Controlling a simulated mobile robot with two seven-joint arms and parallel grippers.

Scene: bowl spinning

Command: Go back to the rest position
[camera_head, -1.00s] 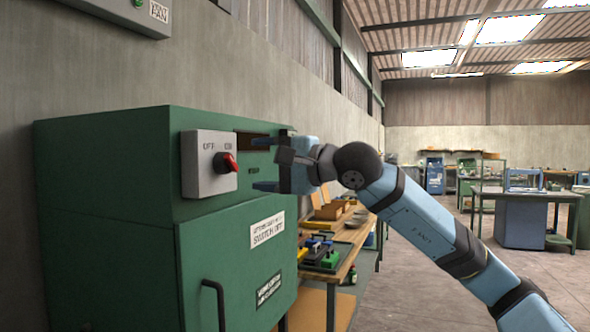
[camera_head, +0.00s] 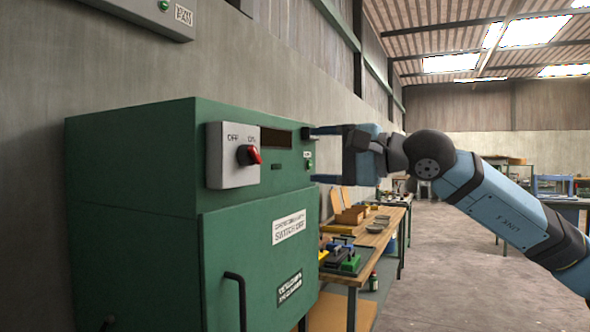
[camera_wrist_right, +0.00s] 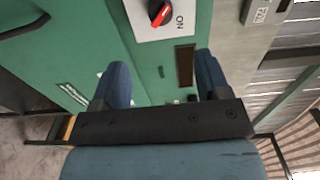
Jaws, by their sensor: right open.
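My right gripper (camera_head: 318,154) is open and empty, beside the right edge of the green machine cabinet (camera_head: 135,165) in the head view. In the right wrist view its two blue fingers (camera_wrist_right: 160,85) stand apart with the green cabinet face (camera_wrist_right: 75,55) beyond them. A grey switch box (camera_head: 228,172) with a red knob (camera_head: 249,155) sits on the cabinet front, left of the gripper. The knob (camera_wrist_right: 159,12) also shows at the top of the wrist view. My left gripper is not in view.
A workbench (camera_head: 375,238) with wooden boxes, bowls and coloured items stands right of the cabinet, below my right arm. Open floor (camera_head: 440,275) lies to the right. A grey panel (camera_head: 150,12) hangs on the wall at the upper left.

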